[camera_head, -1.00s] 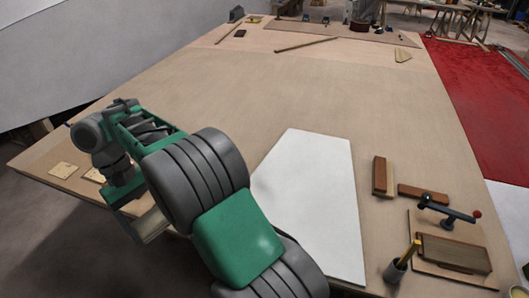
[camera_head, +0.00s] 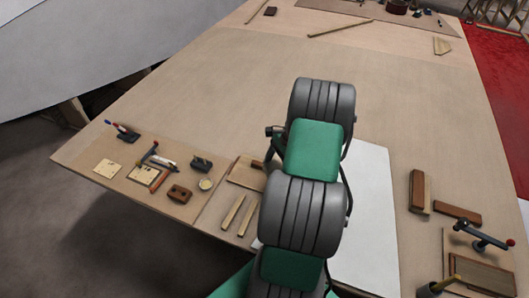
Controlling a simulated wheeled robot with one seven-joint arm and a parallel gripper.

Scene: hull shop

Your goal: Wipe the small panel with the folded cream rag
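A large white sheet (camera_head: 372,215) lies flat on the table, partly covered by my arm; I cannot tell whether it is the small panel. A small pale wooden board (camera_head: 243,175) lies left of my arm, partly hidden by it. I cannot make out a folded cream rag; it may be hidden behind my arm. My arm reaches up the middle of the view over the white sheet's left side. Its fingers are hidden behind the arm links, so I cannot see what they hold.
Two pale wood strips (camera_head: 239,214) and several small tools and blocks lie at the table's left front. Brown blocks (camera_head: 417,191), a cup (camera_head: 437,288) and a black clamp-like tool (camera_head: 484,236) are at the right. The table's middle (camera_head: 240,90) is clear.

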